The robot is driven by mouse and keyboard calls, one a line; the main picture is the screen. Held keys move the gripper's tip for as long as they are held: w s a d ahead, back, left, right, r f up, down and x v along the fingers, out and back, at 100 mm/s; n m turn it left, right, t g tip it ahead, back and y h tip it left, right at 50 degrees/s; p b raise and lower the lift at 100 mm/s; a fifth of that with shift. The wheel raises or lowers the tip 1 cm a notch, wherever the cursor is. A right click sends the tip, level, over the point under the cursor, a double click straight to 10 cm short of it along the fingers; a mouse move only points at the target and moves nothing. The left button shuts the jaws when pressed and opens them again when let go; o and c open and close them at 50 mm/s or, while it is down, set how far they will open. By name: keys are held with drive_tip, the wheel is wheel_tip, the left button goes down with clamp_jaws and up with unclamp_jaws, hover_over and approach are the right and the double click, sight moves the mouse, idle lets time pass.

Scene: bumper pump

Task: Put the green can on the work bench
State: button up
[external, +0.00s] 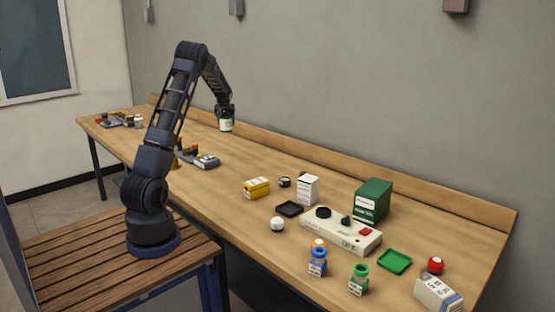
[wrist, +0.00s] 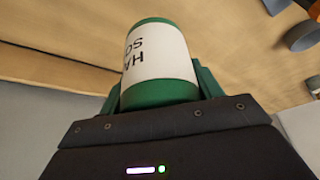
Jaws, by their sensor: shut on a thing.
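The green can (wrist: 160,70) has a white label with dark letters, and in the wrist view it sits between the fingers of my gripper (wrist: 160,98). The gripper is shut on it. In the external view the green can (external: 226,126) hangs below my gripper (external: 225,113), over the far half of the work bench (external: 330,226). The can looks upright there. I cannot tell for sure whether its base touches the bench top. The bench is a long wooden table along the wall.
Near the can are a grey-blue device (external: 206,161) and small dark items. Further right stand a yellow box (external: 256,187), a white box (external: 308,189), a dark green box (external: 373,200) and a white panel (external: 341,233). A raised wooden edge (external: 400,183) runs along the wall. Bench around the can is mostly clear.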

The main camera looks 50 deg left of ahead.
wheel_tip(320, 180, down, 15)
drive_tip(key=shift+r, duration=0.1)
idle(0.5)
drive_tip(key=o, duration=1.3)
